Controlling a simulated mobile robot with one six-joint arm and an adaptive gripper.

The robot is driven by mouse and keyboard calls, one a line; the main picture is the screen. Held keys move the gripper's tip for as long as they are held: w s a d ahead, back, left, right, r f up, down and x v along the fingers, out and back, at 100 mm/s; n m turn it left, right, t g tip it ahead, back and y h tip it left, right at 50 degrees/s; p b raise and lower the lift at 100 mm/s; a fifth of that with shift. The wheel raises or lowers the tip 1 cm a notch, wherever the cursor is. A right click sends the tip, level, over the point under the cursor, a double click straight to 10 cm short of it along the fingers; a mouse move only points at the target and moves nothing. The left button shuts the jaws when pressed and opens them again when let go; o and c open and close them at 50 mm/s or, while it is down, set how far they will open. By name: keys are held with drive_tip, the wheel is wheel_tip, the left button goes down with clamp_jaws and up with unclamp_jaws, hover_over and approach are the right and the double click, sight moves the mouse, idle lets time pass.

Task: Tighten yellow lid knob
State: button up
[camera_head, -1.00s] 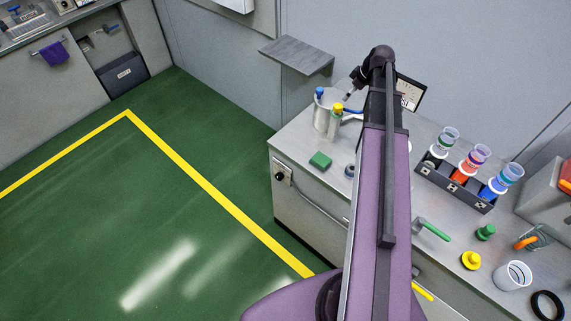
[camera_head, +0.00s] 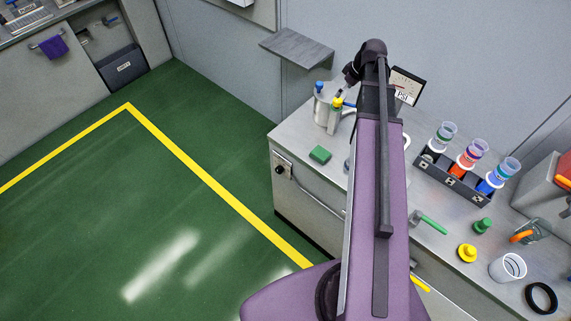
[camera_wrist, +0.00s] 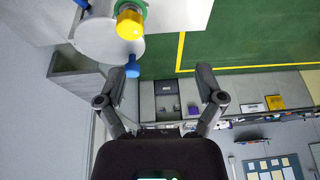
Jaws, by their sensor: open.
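In the wrist view the yellow knob (camera_wrist: 130,24) sits on a green ring at the upper edge, left of centre. My gripper (camera_wrist: 160,84) is open and empty, its two fingers spread wide, with the knob beyond the left finger and outside the gap. In the head view my gripper (camera_head: 343,90) is small and partly dark, just above the knob. Whether it touches the knob cannot be told.
A black rack (camera_head: 453,181) holds coloured cups. A grey shelf (camera_head: 297,48) juts from the wall.

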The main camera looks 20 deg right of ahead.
drive_tip(key=s+a+f+m+g+b, duration=0.1)
drive_tip(key=s+a+f+b, duration=0.3)
drive_tip(key=a, duration=0.4)
drive_tip(key=s+a+f+m+g+h+b, duration=0.1)
drive_tip(key=s+a+f+m+b, duration=0.2)
drive_tip(key=a+f+b, duration=0.3)
drive_tip(key=s+a+f+m+g+h+b, duration=0.1)
drive_tip(key=s+a+f+b, duration=0.4)
drive_tip(key=a, duration=0.5)
drive_tip(key=shift+a+f+m, duration=0.25)
drive_tip(key=shift+f+m, duration=0.25)
drive_tip(key=shift+f, duration=0.4)
drive_tip(key=shift+s+a+h, duration=0.3)
drive_tip(key=shift+s+a, duration=0.1)
drive_tip(key=shift+a, duration=0.1)
